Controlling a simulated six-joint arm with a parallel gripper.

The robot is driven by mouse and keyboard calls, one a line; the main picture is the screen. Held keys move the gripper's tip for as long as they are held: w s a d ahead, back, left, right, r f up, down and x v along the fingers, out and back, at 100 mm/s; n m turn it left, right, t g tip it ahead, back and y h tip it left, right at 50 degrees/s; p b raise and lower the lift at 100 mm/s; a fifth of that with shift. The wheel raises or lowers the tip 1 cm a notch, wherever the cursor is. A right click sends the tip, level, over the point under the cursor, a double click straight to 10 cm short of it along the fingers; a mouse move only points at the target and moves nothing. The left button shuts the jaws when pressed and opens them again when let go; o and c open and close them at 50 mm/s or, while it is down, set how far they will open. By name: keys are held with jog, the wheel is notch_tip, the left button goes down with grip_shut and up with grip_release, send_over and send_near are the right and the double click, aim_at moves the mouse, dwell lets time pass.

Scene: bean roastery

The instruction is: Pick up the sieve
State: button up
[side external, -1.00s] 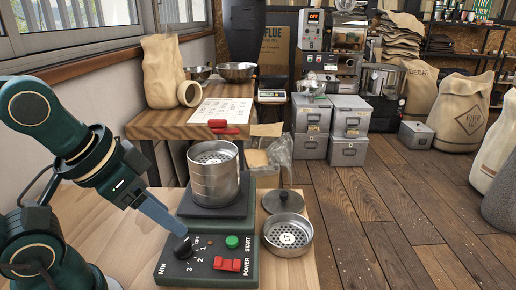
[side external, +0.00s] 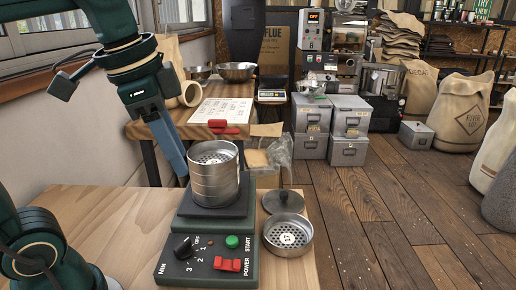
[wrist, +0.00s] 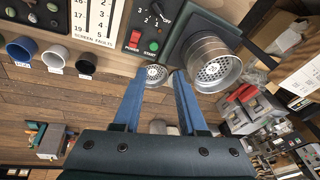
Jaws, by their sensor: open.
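A shallow metal sieve (side external: 287,236) with a perforated bottom marked "17" sits at the right edge of the wooden table. A taller stack of metal sieves (side external: 214,182) stands upright on the dark shaker (side external: 192,262). My gripper (side external: 181,180) is in the air just left of the stack, fingers pointing down, holding nothing. In the wrist view its two blue fingers (wrist: 156,85) are spread apart. The shallow sieve (wrist: 154,75) shows beyond and between the fingertips, apart from them. The stack (wrist: 213,65) shows to their right.
The shaker has a black dial (side external: 183,246), a green start button (side external: 232,242) and a red power switch (side external: 228,265). A round lid with a knob (side external: 284,202) is behind the shallow sieve.

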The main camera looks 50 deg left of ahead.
jog(key=w+a+g, duration=0.1)
jog(key=w+a, duration=0.1)
jog(key=w, duration=0.1)
jog(key=w+a+f+g, duration=0.1)
jog(key=w, duration=0.2)
jog(key=w+a+f+m+g, duration=0.1)
jog(key=w+a, duration=0.1)
jog(key=w, duration=0.1)
jog(key=shift+w+a, duration=0.3)
jog(key=shift+w, duration=0.1)
jog(key=shift+a+f, duration=0.15)
jog(key=shift+f, duration=2.7)
jog(key=shift+c, duration=0.3)
grip_shut()
